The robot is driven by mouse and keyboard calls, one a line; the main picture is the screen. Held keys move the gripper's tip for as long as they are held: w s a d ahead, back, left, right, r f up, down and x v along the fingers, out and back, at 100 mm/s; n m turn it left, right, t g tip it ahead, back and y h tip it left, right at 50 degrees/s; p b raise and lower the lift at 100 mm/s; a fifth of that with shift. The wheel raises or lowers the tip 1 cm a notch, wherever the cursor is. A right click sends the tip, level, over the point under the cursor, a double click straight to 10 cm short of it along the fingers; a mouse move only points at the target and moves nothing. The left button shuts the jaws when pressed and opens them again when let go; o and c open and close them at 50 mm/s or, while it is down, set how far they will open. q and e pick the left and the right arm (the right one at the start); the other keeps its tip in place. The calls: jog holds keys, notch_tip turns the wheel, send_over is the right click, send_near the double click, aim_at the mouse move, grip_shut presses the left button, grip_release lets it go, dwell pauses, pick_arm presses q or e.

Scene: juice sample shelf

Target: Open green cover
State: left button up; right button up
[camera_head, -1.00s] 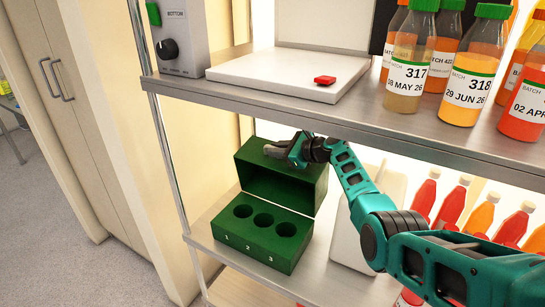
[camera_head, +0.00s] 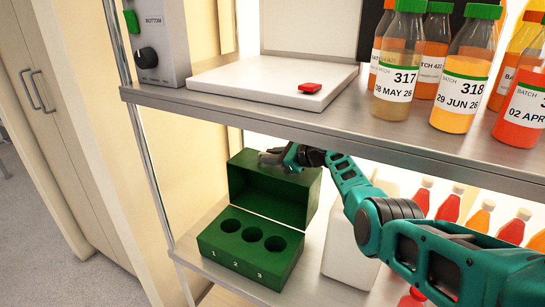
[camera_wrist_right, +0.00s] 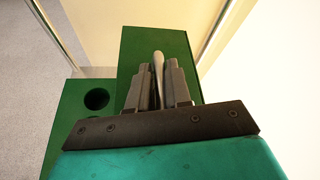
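The green box (camera_head: 225,264) stands on the lower shelf, with several round holes in its top and the numbers 1, 2, 3 in front. Its green cover (camera_head: 262,203) stands open and upright behind the holes, its hollow inside facing the front. My right gripper (camera_head: 272,158) is at the cover's upper edge. In the right wrist view its two fingers (camera_wrist_right: 158,85) are close together on a light grey bar that looks like the handle (camera_wrist_right: 158,68) of the cover (camera_wrist_right: 150,42). Their contact with it is partly hidden. My left gripper is out of view.
The upper shelf (camera_head: 390,142) passes over my right arm; it carries a white tray (camera_head: 255,92) with a red piece, a control box (camera_head: 160,45) and juice bottles (camera_head: 396,70). A white container (camera_head: 345,250) stands right of the green box, with red and orange bottles (camera_head: 480,217) beyond.

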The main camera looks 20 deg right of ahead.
jog(key=o, duration=0.3)
jog(key=shift+s+d+r+p, duration=0.35)
jog(key=shift+s+p, duration=0.15)
jog(key=shift+p, duration=0.25)
notch_tip(320, 180, up, 4)
jog(key=f+p, duration=0.1)
jog(key=p, duration=0.3)
send_over(309, 179)
jog(key=w, duration=0.1)
jog(key=shift+w+a+r, duration=0.1)
jog(key=shift+a+r, duration=0.15)
jog(key=shift+a, duration=0.05)
jog(key=shift+s+d+r, duration=0.25)
jog(key=shift+s+d, duration=0.05)
jog(key=shift+s, duration=0.25)
